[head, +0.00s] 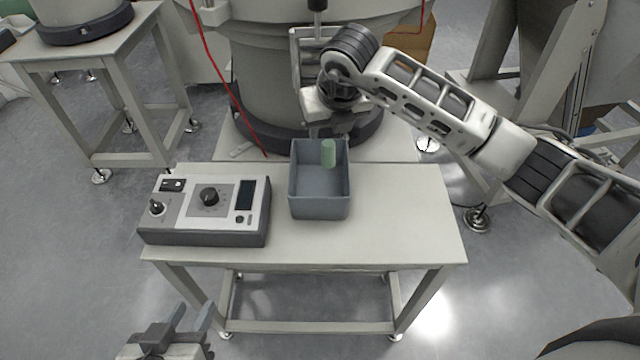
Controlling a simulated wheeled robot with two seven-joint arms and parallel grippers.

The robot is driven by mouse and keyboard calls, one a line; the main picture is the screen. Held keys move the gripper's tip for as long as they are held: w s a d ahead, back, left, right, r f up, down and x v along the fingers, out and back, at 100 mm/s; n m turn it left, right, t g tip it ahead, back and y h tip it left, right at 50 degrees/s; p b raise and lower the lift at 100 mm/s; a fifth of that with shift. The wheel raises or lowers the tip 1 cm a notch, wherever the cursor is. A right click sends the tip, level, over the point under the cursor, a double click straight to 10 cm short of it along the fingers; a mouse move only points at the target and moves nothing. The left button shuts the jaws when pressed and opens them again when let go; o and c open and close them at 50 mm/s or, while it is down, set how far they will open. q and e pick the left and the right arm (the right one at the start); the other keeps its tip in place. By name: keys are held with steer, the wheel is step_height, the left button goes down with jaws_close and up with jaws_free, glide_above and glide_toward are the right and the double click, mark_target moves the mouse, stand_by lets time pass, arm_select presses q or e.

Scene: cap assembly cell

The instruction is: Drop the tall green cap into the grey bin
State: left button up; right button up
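The tall green cap (328,153) is upright inside the outline of the grey bin (306,207), in front of its back inner wall and right of its middle. The bin stands on the table. I cannot tell whether the cap touches the bin or hangs in it. My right gripper (331,132) points down just above the bin's back rim, over the cap. Its fingertips are dark and small, so I cannot tell whether they touch the cap or how wide they are. My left gripper (192,317) is open and empty in front of the table, low at the left.
A control box (207,210) with knobs and a dark screen sits on the table (400,215) left of the bin. The table right of the bin is clear. A large round machine (262,80) stands behind the table, with a red cable (222,75) hanging before it.

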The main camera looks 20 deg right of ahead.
steer(key=shift+r, duration=0.1)
steer(key=shift+s+r, duration=0.1)
steer(key=shift+r, duration=0.25)
steer(key=v, duration=1.5)
